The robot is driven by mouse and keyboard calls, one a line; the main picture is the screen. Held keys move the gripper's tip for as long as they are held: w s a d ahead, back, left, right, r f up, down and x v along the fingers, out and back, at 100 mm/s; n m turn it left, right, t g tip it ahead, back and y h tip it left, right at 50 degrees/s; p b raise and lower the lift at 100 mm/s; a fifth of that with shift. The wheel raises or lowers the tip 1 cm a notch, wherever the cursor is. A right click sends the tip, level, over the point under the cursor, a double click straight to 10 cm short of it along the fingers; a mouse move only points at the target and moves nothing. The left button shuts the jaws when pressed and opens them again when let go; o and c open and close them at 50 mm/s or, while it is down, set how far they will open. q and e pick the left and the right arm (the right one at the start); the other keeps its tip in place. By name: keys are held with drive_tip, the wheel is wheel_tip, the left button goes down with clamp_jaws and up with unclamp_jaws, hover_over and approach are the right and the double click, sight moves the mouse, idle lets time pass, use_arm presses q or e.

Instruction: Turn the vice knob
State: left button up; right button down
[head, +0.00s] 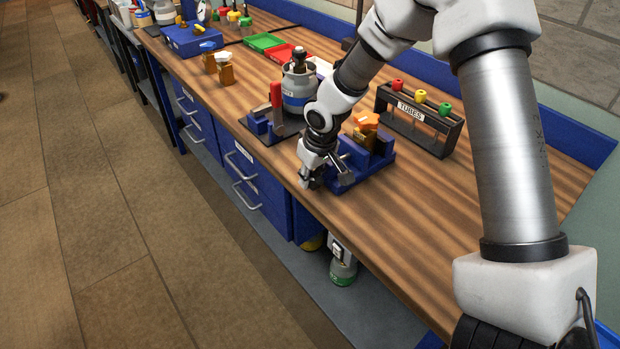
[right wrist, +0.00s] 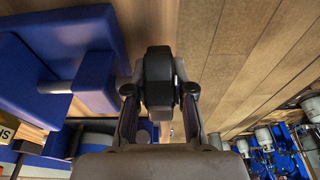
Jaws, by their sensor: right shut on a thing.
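The blue vice (head: 376,163) sits at the front edge of the wooden bench. A brown bottle with an orange cap (head: 366,121) shows at the vice, partly hidden by my right arm. My right gripper (head: 309,181) is at the front of the vice, by the bench edge. In the right wrist view, the dark vice knob (right wrist: 158,75) is between the fingers of my right gripper (right wrist: 160,98), which is shut on it. The blue vice body (right wrist: 97,75) and its grey rod show to the left there. The knob is hidden behind the gripper in the head view. My left gripper is not in view.
A black tube rack (head: 432,128) stands right of the vice. A grey canister (head: 298,88) and a red-handled blue device (head: 276,98) stand to its left. Green (head: 263,41) and red trays lie farther back. The bench is clear at the front right.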

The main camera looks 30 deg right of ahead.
sight(320, 178)
drive_tip(key=c, duration=1.3)
unclamp_jaws()
drive_tip(key=shift+s+r, duration=0.1)
drive_tip(key=shift+s, duration=0.05)
drive_tip(key=v, duration=1.2)
drive_tip(key=shift+s, duration=0.1)
